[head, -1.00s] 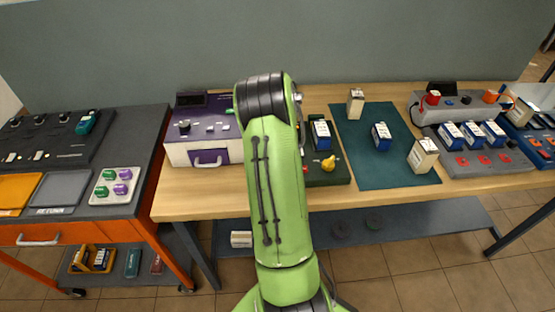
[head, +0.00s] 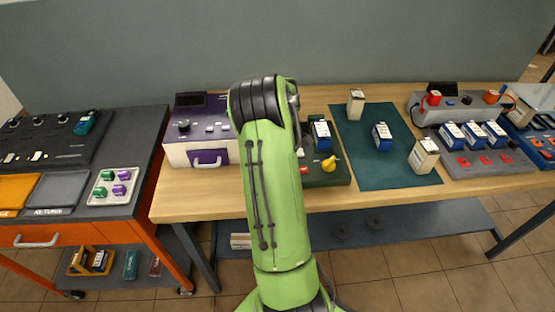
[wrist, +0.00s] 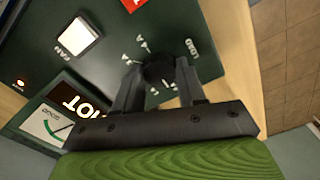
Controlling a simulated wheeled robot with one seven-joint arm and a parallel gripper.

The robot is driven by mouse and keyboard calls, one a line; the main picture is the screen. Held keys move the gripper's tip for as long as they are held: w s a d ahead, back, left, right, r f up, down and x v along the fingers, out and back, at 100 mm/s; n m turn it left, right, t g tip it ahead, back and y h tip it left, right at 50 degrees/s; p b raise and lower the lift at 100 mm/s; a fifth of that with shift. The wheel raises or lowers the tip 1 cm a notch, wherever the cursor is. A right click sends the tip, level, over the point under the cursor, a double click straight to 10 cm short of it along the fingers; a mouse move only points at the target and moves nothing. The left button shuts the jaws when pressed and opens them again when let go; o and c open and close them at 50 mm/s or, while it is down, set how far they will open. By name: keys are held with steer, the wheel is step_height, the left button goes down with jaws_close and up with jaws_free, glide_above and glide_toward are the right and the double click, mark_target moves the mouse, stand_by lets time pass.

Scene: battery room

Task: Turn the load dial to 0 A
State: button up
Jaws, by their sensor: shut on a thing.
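The load dial (wrist: 158,68) is a dark round knob on the dark green panel (wrist: 100,65), with white tick labels and the word LOAD beside it. My gripper (wrist: 158,78) is shut on the dial, one finger on each side of it in the wrist view. The fingers and the angle hide the pointer and make the tick labels hard to read, so I cannot tell the setting. In the head view the dark green unit (head: 330,180) shows right of my arm. My arm hides the gripper and the dial there.
The panel also bears a white FAN button (wrist: 78,37), a lit HOT display (wrist: 82,103) and a gauge (wrist: 46,124). A yellow knob (head: 327,163) and a blue battery (head: 320,134) are on the unit. A purple and white unit (head: 198,152) stands left of my arm.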

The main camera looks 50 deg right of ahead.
steer(key=shift+r, duration=0.1)
steer(key=o, duration=1.1)
steer(key=shift+c, duration=0.2)
step_height(320, 180, up, 16)
steer(key=p, duration=0.3)
steer(key=shift+f, duration=0.2)
